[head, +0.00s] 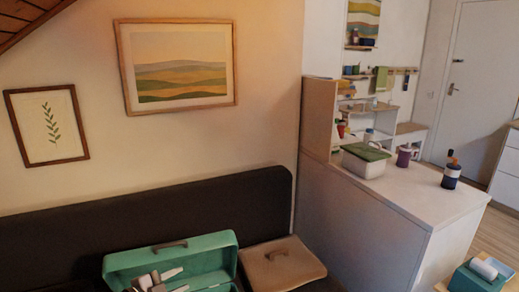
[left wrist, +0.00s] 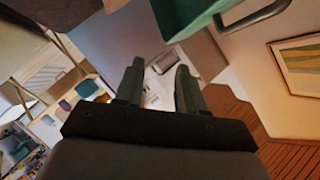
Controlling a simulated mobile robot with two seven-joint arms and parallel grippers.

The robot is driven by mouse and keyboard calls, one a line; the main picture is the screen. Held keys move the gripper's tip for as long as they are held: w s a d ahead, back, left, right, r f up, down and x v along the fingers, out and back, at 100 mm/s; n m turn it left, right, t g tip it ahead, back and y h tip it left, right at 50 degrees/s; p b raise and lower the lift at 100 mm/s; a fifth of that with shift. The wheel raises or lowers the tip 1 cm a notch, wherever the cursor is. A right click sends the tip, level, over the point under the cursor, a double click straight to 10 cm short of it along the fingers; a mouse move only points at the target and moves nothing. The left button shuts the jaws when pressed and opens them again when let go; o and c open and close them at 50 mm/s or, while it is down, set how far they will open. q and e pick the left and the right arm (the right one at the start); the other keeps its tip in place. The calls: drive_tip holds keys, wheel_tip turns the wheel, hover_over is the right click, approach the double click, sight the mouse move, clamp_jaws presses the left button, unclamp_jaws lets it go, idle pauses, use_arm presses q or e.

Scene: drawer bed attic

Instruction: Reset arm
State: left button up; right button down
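My left gripper (head: 178,280) shows at the bottom edge of the head view, in front of the open teal case (head: 215,257). In the left wrist view its two fingers (left wrist: 158,78) are apart, with nothing visible held between them. Part of the teal case (left wrist: 185,15) shows at the top of that view. The rest of the left arm is cut off below the head picture. My right gripper is in neither view.
A tan lidded box (head: 282,266) sits right of the teal case by the dark backrest (head: 60,235). A white counter (head: 415,190) carries a green-topped container (head: 365,162), a purple cup (head: 404,157) and a dark bottle (head: 451,172). A paper roll (head: 484,268) is at lower right.

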use_arm(q)
drive_tip(key=s+d+f+n+t+y, duration=0.1)
drive_tip(key=s+d+f+n, duration=0.25)
drive_tip(key=s, duration=0.25)
drive_tip(key=s+d+f+n, duration=0.2)
drive_tip(key=s+d+n, duration=0.15)
drive_tip(key=s, duration=0.35)
drive_tip(key=s+a+f+n+g+y, duration=0.1)
drive_tip(key=s+a+n+y, duration=0.1)
drive_tip(key=s, duration=0.7)
drive_tip(key=s+a+f+n+g+y, duration=0.1)
drive_tip(key=s+a+f+n+y, duration=0.1)
drive_tip(key=s+n, duration=0.3)
drive_tip(key=s, duration=0.4)
drive_tip(key=shift+s+g+y, duration=0.15)
drive_tip(key=shift+g+y, duration=0.15)
